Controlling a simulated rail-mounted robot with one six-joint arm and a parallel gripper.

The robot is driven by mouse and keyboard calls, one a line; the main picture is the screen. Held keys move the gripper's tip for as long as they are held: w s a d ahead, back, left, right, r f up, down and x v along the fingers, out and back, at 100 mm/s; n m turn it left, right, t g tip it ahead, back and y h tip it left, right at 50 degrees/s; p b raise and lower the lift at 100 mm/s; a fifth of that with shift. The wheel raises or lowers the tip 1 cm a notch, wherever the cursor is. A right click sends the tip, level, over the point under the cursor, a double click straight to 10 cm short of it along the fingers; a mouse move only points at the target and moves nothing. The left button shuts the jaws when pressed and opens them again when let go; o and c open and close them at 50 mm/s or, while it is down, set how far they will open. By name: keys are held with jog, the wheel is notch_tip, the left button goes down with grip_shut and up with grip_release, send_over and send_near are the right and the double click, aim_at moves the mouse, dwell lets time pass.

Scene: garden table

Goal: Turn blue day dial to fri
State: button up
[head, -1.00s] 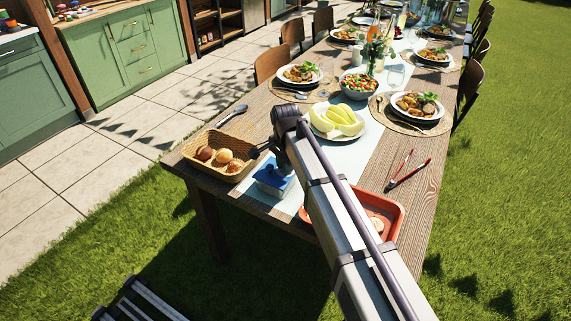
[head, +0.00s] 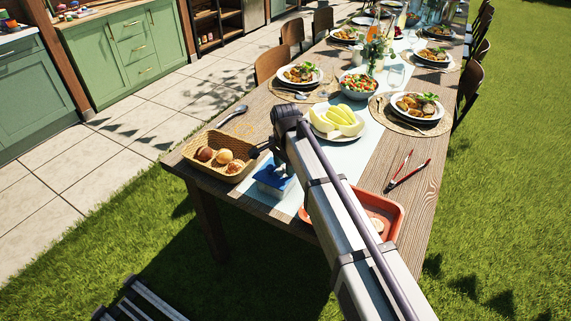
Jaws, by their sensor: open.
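A small box with a blue top (head: 270,182) stands on the pale runner near the table's near end, just right of the bread basket. It seems to be the blue day dial, but its day marks and pointer are too small to read. My arm reaches over the table from the lower right and bends down at its far end. My gripper (head: 262,150) is a small dark shape between the basket and the blue box, above or behind the box. It is open; its fingertips are hard to make out, and I cannot tell whether it touches the box.
A basket of bread rolls (head: 221,167) stands close on the left. A plate of melon slices (head: 338,122) is behind my wrist. An orange-red tray (head: 392,218) lies partly under my arm. Red-handled tongs (head: 408,172) lie at right. Set plates fill the far table.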

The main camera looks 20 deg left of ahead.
notch_tip(320, 180, up, 11)
jog(key=p, duration=1)
jog(key=shift+f, duration=0.15)
jog(key=shift+f, duration=0.1)
jog(key=s+d+n, duration=0.2)
jog(key=s+d, duration=0.4)
jog(key=d, duration=0.6)
jog(key=s+d+n, duration=0.2)
jog(key=s+d, duration=0.4)
jog(key=d, duration=0.6)
jog(key=s+d+n, duration=0.3)
jog(key=s+d, duration=0.3)
jog(key=d, duration=0.6)
jog(key=shift+s, duration=0.15)
